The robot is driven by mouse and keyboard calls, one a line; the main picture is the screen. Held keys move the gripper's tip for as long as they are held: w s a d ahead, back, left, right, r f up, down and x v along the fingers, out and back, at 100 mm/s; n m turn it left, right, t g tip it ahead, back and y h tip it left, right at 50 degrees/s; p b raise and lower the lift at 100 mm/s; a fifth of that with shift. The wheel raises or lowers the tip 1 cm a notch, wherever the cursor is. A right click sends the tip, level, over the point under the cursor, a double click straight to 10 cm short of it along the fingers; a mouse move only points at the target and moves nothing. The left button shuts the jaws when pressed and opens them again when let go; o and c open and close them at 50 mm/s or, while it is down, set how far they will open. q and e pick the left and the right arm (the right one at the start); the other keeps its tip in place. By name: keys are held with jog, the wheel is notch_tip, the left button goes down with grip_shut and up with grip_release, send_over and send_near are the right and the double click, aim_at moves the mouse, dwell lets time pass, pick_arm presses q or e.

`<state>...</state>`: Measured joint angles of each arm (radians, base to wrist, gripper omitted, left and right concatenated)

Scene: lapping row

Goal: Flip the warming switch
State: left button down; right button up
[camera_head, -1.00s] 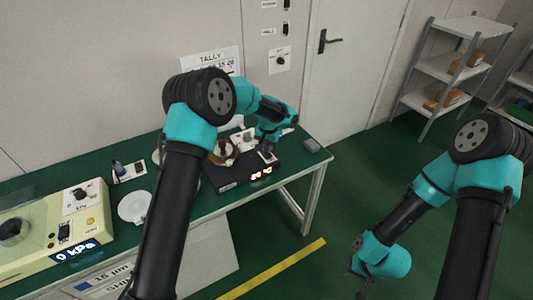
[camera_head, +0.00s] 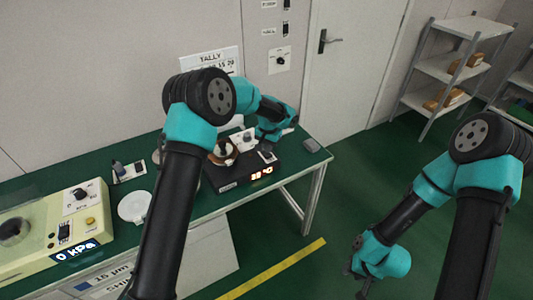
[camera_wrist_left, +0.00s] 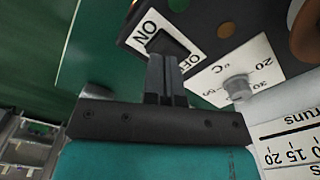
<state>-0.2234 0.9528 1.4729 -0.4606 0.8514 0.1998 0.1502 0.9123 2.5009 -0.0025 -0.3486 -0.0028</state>
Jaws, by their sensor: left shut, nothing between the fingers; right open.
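The warming unit is a black box (camera_head: 225,180) on the green bench, with a lit red display (camera_head: 262,173) on its front. Its rocker switch (camera_wrist_left: 172,44) shows in the left wrist view on a white plate marked ON and OFF. My left gripper (camera_wrist_left: 165,62) is shut and empty, its fingertips right at the rocker; I cannot tell whether they touch. In the head view, my left gripper (camera_head: 266,147) points down over the unit's right part. The fingers partly hide the rocker, so its position is unclear. My right gripper (camera_head: 357,278) is open and empty, low over the floor.
A °C dial knob (camera_wrist_left: 238,88) stands close beside the switch. A brown-rimmed item (camera_head: 223,152) sits on the unit. A pale kPa machine (camera_head: 60,228) and white dish (camera_head: 134,207) are to the left.

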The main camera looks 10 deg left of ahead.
pick_arm(q)
jog(key=shift+f, duration=1.3)
dwell(1.6)
jog(key=shift+r, duration=3.5)
